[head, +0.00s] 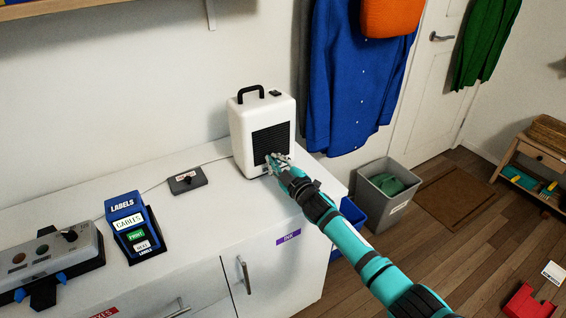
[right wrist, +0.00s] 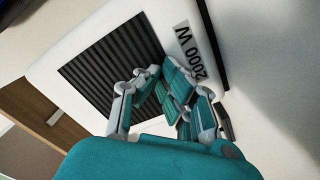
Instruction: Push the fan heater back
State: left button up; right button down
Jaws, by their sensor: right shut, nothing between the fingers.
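The fan heater (head: 246,109) is a white upright box with a black handle on top and a dark slatted grille on its front. It stands near the right end of the white cabinet top, close to the wall. My right gripper (head: 275,160) is shut and empty at the lower part of the grille; I cannot tell if it touches. In the right wrist view, the shut fingers (right wrist: 160,78) are in front of the grille (right wrist: 110,60), beside a "2000 W" label (right wrist: 192,52). The fingers hide part of the grille. My left gripper is not in view.
A small dark box (head: 187,181) with a cable lies left of the heater. A blue coat (head: 345,90) hangs on the right, above a grey bin (head: 390,170).

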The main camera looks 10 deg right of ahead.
jog(key=shift+b+x, duration=0.65)
jog(key=shift+x, duration=0.25)
jog(key=shift+f, duration=0.1)
jog(key=shift+s+d+p, duration=0.15)
jog(key=shift+s+p, duration=0.3)
jog(key=shift+p, duration=0.2)
jog(key=p+v, duration=0.2)
jog(key=v, duration=0.1)
jog(key=shift+p+v, duration=0.95)
jog(key=shift+v, duration=0.45)
jog(key=shift+s, duration=0.1)
